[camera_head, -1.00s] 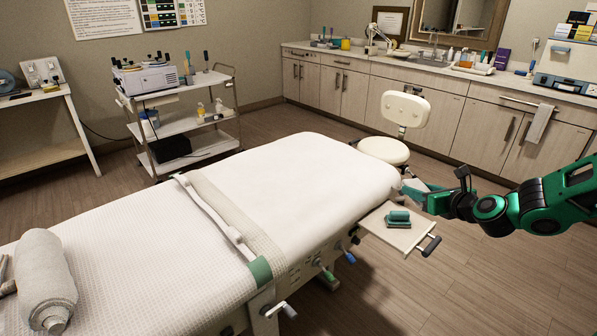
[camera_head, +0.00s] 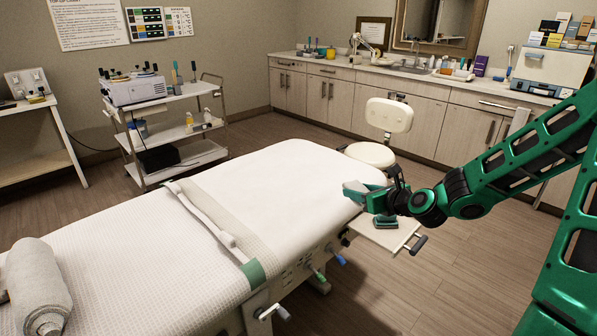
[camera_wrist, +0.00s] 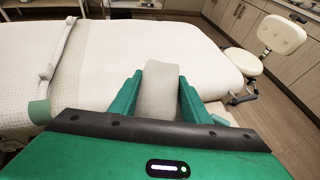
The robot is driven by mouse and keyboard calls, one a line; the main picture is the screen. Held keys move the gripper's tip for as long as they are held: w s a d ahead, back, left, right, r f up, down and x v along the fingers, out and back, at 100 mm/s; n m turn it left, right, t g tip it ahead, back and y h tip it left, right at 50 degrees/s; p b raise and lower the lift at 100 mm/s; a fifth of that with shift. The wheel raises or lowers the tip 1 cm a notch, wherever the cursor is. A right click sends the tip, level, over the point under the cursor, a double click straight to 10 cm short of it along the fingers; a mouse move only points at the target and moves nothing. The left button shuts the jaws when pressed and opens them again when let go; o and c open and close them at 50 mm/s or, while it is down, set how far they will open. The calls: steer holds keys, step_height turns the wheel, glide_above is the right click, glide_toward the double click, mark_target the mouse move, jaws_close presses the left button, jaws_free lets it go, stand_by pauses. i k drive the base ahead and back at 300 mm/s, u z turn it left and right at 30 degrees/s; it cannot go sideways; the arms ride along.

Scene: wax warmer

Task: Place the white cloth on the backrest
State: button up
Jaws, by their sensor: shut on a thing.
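My gripper (camera_head: 362,194) is shut on a folded white-grey cloth (camera_wrist: 160,92), which stands out between the green fingers in the wrist view. A cream stool (camera_head: 369,155) with an upright padded backrest (camera_head: 389,114) stands behind the gripper. The stool also shows at the right in the wrist view (camera_wrist: 247,61).
A small side tray (camera_head: 385,234) with a green item (camera_head: 385,222) sits below my gripper. A rolled towel (camera_head: 36,285) lies at the bed's near left. A strap (camera_head: 205,217) crosses the bed. A trolley (camera_head: 170,128) and counter (camera_head: 430,79) stand behind.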

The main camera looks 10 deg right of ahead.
mark_target(305, 173)
steer(key=z, duration=0.05)
steer(key=i, duration=1)
steer(key=u, duration=0.05)
